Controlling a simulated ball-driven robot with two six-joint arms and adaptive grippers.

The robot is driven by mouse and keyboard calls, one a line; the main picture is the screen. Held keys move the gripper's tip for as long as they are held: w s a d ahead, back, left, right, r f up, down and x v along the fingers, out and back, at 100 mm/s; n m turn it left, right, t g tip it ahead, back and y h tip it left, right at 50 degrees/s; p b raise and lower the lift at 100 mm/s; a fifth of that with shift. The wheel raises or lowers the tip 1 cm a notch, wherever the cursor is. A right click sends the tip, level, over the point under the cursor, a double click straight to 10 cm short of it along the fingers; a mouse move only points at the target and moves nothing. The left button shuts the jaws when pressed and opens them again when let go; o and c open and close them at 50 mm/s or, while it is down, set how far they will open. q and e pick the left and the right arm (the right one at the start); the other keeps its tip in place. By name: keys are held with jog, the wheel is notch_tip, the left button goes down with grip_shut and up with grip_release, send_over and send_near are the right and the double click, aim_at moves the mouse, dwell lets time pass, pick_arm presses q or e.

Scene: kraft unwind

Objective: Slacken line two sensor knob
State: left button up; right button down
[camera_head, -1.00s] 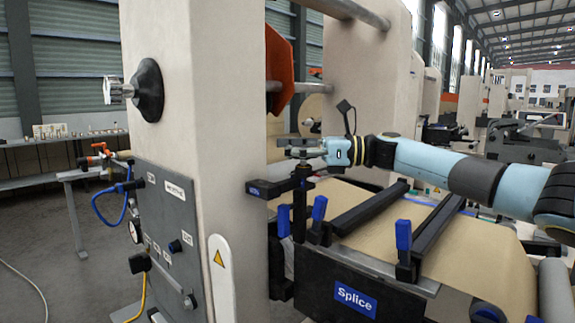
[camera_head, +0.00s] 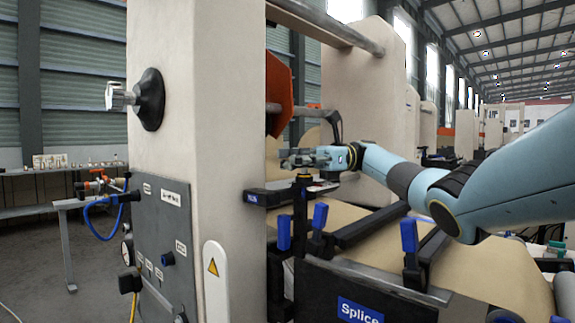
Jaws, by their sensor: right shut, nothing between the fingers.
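A small dark knob (camera_head: 303,178) stands on top of an upright black post at the end of a black bracket (camera_head: 268,197) with a blue label, right of the beige column. My right gripper (camera_head: 292,160) comes in from the right and lies level just over the knob. Its fingers are shut with nothing between them. I cannot tell whether the fingers touch the knob's top. My left gripper is not in view.
The beige column (camera_head: 199,120) with its grey control panel (camera_head: 165,235) stands left of the bracket. Below are the splice table (camera_head: 358,310), blue-handled clamps (camera_head: 409,236) and brown paper (camera_head: 470,255). An orange plate (camera_head: 279,85) and metal roller lie above the gripper.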

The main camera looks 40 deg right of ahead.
jog(key=shift+s+f, duration=0.1)
jog(key=shift+f, duration=0.35)
jog(key=c, duration=1.5)
grip_release()
jog(key=shift+s+d, duration=0.1)
jog(key=shift+s, duration=0.15)
jog(key=o, duration=0.7)
jog(key=shift+r, duration=0.15)
jog(key=r, duration=0.6)
jog(key=w+r, duration=0.1)
jog(key=r, duration=0.2)
jog(key=shift+d+r, duration=0.1)
jog(key=shift+r, duration=0.25)
